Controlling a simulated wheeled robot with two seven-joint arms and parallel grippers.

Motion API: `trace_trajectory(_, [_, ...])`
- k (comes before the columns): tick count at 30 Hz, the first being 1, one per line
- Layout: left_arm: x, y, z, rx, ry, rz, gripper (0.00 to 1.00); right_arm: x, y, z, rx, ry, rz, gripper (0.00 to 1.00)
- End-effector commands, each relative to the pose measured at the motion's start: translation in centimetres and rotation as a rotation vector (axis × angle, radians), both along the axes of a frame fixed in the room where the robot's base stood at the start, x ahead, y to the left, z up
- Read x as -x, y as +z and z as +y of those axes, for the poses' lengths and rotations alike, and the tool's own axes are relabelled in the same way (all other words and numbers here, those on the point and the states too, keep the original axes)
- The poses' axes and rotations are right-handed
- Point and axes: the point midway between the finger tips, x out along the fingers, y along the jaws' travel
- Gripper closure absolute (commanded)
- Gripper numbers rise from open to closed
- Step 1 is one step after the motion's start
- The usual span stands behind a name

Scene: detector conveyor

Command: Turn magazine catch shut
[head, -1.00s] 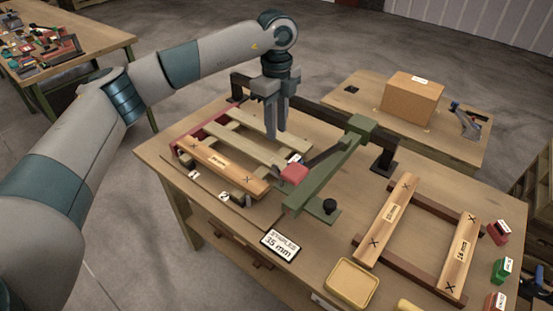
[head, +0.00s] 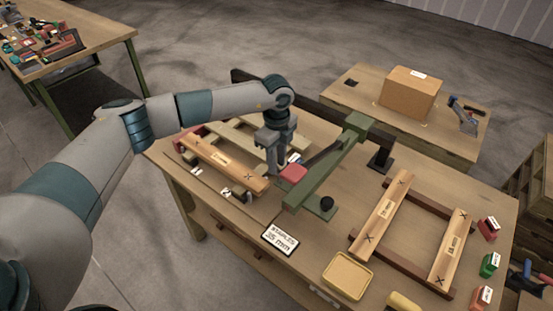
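A green tool (head: 325,160) with a long arm stands across the middle of the workbench. A red block (head: 293,173) shows at its near left side; I cannot tell whether this is the magazine catch. My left gripper (head: 277,170) points down just left of the red block, close to it. Its two fingers are close together, and I cannot tell whether they are open or shut, or whether they touch anything. The fingertips and what lies behind them are partly hidden. My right gripper is not in view.
A slatted wooden frame (head: 222,162) lies left of the tool, partly under my arm. Another wooden frame (head: 384,222) lies to the right. A "STAPLES 35 mm" sign (head: 281,238), a yellow tray (head: 348,276) and small coloured boxes (head: 489,264) stand along the front and right.

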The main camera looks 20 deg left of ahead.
Motion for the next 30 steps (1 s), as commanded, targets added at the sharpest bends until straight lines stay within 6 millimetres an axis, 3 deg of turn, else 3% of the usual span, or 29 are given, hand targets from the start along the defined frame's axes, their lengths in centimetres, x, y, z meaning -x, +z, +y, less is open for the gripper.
trace_trajectory(6, [0.0,0.0,0.0,0.000,0.000,0.000,0.75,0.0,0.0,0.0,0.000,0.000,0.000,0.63])
trace_trajectory(10, [0.0,0.0,0.0,0.000,0.000,0.000,1.00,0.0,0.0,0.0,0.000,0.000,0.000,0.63])
trace_trajectory(22, [-0.1,-0.1,0.0,0.000,-0.023,-0.001,1.00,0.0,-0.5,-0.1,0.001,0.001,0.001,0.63])
trace_trajectory(30, [-0.3,-0.4,-0.1,0.002,-0.130,-0.002,1.00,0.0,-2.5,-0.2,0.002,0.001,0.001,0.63])
